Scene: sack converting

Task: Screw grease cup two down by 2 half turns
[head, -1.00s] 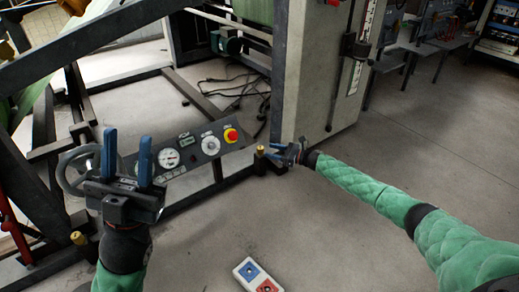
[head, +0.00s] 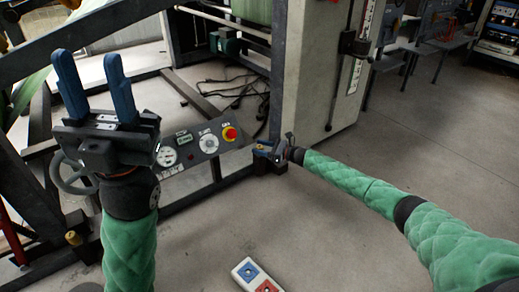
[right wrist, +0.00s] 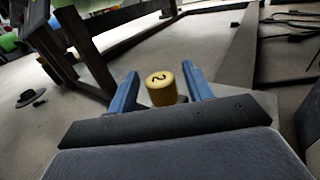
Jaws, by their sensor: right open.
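Grease cup two (right wrist: 161,89) is a brass-yellow cylinder marked "2" on its top in the right wrist view. My right gripper (right wrist: 162,82) is open, with one blue finger on each side of the cup and a visible gap on both sides. In the head view my right gripper (head: 266,149) is at the black post at the frame's corner and largely hides the cup there. My left gripper (head: 88,56) is open and empty, fingers up, in front of the frame at the left.
A control panel (head: 198,145) with gauges and a red button stands between my grippers. Another brass cup (head: 73,238) is at the lower left, near a handwheel (head: 72,176). A pendant box (head: 257,275) lies on open floor. A pale cabinet (head: 325,75) stands behind.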

